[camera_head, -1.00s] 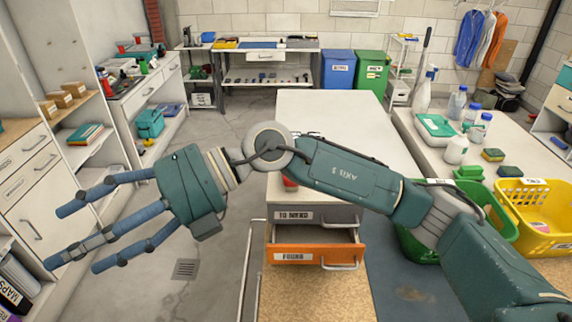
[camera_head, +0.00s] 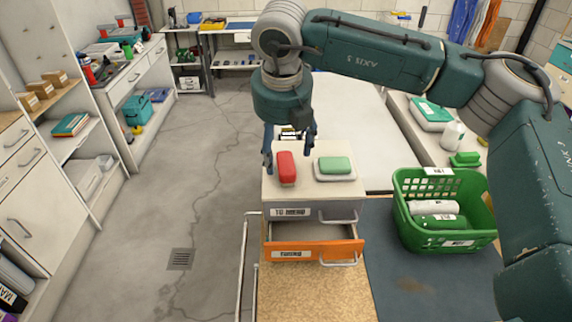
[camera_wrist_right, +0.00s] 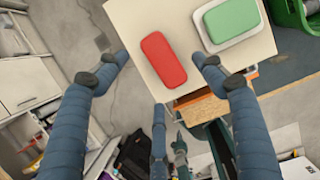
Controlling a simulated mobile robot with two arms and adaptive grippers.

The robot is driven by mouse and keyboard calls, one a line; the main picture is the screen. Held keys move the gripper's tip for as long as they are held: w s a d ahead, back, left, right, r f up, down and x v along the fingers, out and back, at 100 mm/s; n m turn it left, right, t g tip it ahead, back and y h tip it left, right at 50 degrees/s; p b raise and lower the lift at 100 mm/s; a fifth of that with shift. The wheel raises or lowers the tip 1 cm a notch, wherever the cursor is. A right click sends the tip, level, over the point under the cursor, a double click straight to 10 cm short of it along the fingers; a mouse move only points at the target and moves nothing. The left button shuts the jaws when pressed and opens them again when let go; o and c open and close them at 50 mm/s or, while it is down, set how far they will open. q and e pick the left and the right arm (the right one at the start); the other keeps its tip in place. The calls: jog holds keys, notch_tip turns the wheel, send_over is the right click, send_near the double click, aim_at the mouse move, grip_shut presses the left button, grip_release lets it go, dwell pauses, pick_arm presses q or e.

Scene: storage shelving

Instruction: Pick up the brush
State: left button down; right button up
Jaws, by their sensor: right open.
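I cannot make out a brush for certain. A red rounded block (camera_head: 286,168) lies on top of the small drawer cabinet. Beside it to the right, a green block (camera_head: 334,165) lies on a white dish (camera_head: 336,175). My right gripper (camera_head: 289,150) points down over the cabinet's far left part, its fingers spread. In the right wrist view the red block (camera_wrist_right: 163,60) shows between the open fingertips (camera_wrist_right: 162,72), with nothing held. The green block (camera_wrist_right: 231,26) is to its right there. My left gripper is not in view.
The cabinet's orange lower drawer (camera_head: 313,251) is pulled open below the top. A green basket (camera_head: 444,238) holding rolled and folded items stands at right. A long white table (camera_head: 365,130) lies behind. Shelving with boxes (camera_head: 42,95) lines the left, with free floor between.

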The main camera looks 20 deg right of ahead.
aim_at(282, 163)
jog(key=shift+f, duration=0.3)
jog(key=p+x, duration=0.2)
jog(key=x, duration=0.2)
jog(key=shift+w+f+p, duration=0.1)
jog(key=shift+w+p, duration=0.05)
jog(key=shift+p, duration=0.25)
jog(key=shift+w+f, duration=0.1)
jog(key=shift+f, duration=0.15)
jog(key=c, duration=1.3)
jog(key=shift+r, duration=0.1)
jog(key=shift+r+b, duration=0.3)
jog(key=shift+r, duration=0.15)
notch_tip(282, 163, up, 19)
jog(key=b, duration=0.3)
jog(key=shift+b, duration=0.35)
